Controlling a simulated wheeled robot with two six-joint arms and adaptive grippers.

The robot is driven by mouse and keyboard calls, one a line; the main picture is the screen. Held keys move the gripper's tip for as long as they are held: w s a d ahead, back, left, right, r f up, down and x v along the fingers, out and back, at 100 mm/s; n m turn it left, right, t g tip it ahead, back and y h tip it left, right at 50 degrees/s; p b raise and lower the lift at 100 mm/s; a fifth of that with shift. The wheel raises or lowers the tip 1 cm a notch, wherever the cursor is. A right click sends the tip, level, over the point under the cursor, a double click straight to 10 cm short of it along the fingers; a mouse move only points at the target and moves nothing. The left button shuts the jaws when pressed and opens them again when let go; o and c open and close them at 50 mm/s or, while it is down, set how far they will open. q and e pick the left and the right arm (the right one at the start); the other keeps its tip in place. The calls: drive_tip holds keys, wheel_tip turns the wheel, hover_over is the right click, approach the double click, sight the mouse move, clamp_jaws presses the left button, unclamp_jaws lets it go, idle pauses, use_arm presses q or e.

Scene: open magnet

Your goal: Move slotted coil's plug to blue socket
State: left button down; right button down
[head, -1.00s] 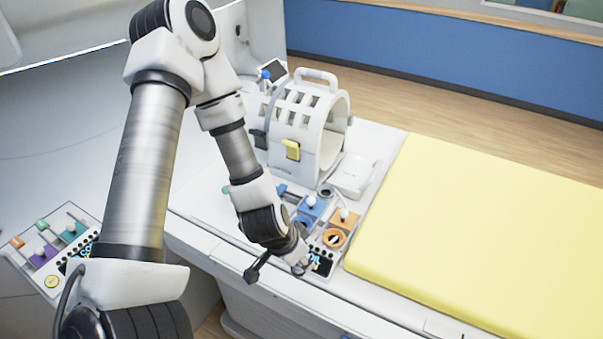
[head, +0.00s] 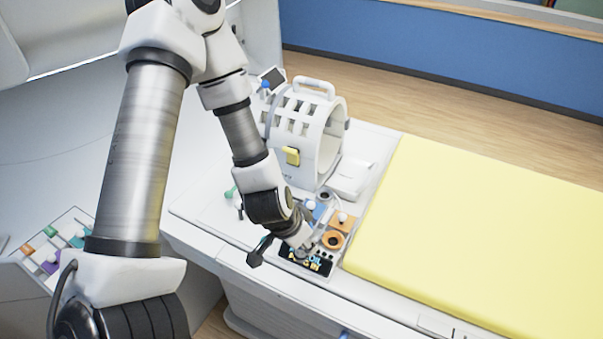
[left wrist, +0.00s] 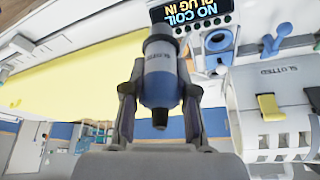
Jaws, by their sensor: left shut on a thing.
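The slotted coil (head: 305,125) is a white, slotted ring with a handle and a yellow latch, standing on the bed's end. It also shows at the right in the left wrist view (left wrist: 290,130). My left gripper (left wrist: 160,95) is shut on a blue and grey plug (left wrist: 158,80), gripping it between both fingers. In the head view my left gripper (head: 304,250) is low over the socket panel, and the plug is hard to make out. The blue socket (left wrist: 218,40) shows beyond the plug, to its right, apart from it. Its blue block (head: 318,208) is partly behind my arm. My right gripper is not in view.
An orange socket (head: 334,240) lies beside the blue one. A display (head: 318,264) is at the panel's front; its "NO COIL PLUG IN" text (left wrist: 195,10) reads upside down in the wrist view. The yellow mattress (head: 480,240) is to the right. A second coloured panel (head: 50,250) is at left.

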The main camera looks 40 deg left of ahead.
use_arm(q)
drive_tip(key=w+a, duration=1.1)
drive_tip(key=w, duration=0.2)
drive_tip(key=shift+w+a, duration=0.2)
drive_tip(key=shift+w, duration=0.15)
wheel_tip(320, 180, down, 10)
drive_tip(key=b, duration=0.7)
drive_tip(key=shift+s, duration=0.1)
drive_tip(key=shift+f+b, duration=1.4)
drive_tip(key=shift+f, duration=0.3)
idle(0.5)
